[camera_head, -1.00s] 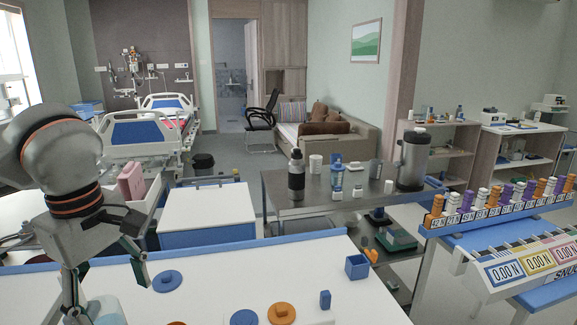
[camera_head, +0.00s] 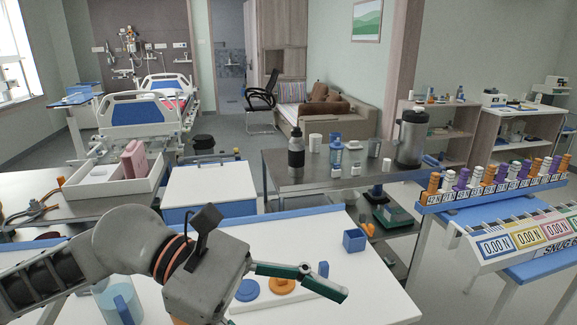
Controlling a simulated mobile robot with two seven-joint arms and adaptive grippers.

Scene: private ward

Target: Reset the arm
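My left arm comes in from the lower left and reaches right over the white table (camera_head: 375,290). Its gripper (camera_head: 325,285) points right. One dark green and grey finger shows clearly; the other is not clearly seen, so I cannot tell the opening. I see nothing held. A blue knobbed disc (camera_head: 247,291) and an orange knobbed disc (camera_head: 282,286) lie beside the finger, partly covered by the arm. A blue block (camera_head: 323,268) stands just behind the finger. My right gripper is not in view.
A blue open box (camera_head: 354,240) stands near the table's far edge. A translucent blue pitcher (camera_head: 119,303) is at the lower left, below the arm. A grey table (camera_head: 275,165) with bottles stands behind. A blue bench (camera_head: 535,255) is at the right.

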